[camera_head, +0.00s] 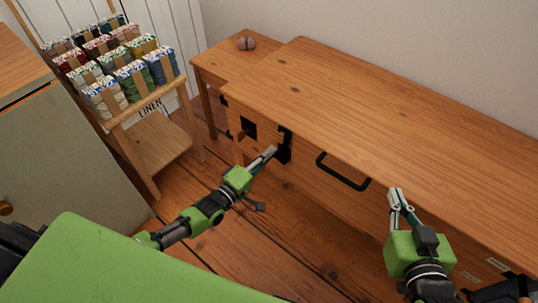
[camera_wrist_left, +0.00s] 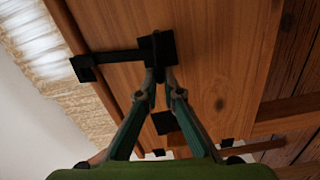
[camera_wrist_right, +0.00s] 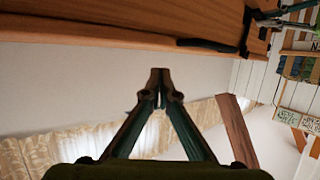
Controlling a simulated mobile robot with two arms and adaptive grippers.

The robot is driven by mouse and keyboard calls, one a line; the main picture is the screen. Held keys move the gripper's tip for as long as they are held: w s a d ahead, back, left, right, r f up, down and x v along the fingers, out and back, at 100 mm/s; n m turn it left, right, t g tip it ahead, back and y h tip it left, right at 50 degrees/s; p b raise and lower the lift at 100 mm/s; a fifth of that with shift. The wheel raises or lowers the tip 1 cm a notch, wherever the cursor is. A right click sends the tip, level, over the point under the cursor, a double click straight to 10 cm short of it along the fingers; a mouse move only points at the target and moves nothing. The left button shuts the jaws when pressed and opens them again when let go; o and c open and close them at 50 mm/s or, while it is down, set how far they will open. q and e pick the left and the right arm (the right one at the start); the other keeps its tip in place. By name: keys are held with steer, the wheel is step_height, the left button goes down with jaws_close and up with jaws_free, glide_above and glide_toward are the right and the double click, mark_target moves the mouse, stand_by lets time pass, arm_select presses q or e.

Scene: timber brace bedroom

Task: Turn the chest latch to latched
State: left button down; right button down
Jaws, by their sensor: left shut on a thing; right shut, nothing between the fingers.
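The wooden chest (camera_head: 400,130) has black latch hardware (camera_head: 286,146) on its front, near its left end. In the left wrist view the latch (camera_wrist_left: 156,45) shows as a black square block with a black bar running left to a smaller block (camera_wrist_left: 83,68). My left gripper (camera_head: 272,151) is shut on the latch, its fingertips (camera_wrist_left: 158,78) together at the block's lower part. The fingertips hide part of it. My right gripper (camera_head: 395,192) is shut and empty, in front of the chest to the right. Its closed tips show in the right wrist view (camera_wrist_right: 160,72).
A black bar handle (camera_head: 342,172) sticks out from the chest front between my grippers. A shelf rack (camera_head: 160,115) with several bundled linens stands at the left. A small table (camera_head: 215,62) adjoins the chest's left end. Wooden floor (camera_head: 270,225) is clear in front.

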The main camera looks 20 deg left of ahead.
arm_select(q)
steer(key=shift+f+n, duration=0.25)
steer(key=shift+n, duration=0.65)
arm_select(e)
steer(key=shift+w+a+r+t+y, duration=0.2)
steer(key=shift+r+t, duration=0.15)
steer(key=shift+r, duration=0.3)
steer(key=shift+w+a+r+t+y, duration=0.1)
steer(key=shift+w+r+t, duration=0.1)
steer(key=shift+r+t, duration=0.3)
steer(key=shift+w+a+r+t+y, duration=0.15)
steer(key=shift+w+r+t, duration=0.1)
steer(key=shift+r, duration=0.5)
arm_select(q)
steer(key=c, duration=2.2)
jaws_free()
steer(key=v, duration=1.2)
steer(key=shift+r, duration=0.1)
arm_select(e)
steer(key=shift+f, duration=0.1)
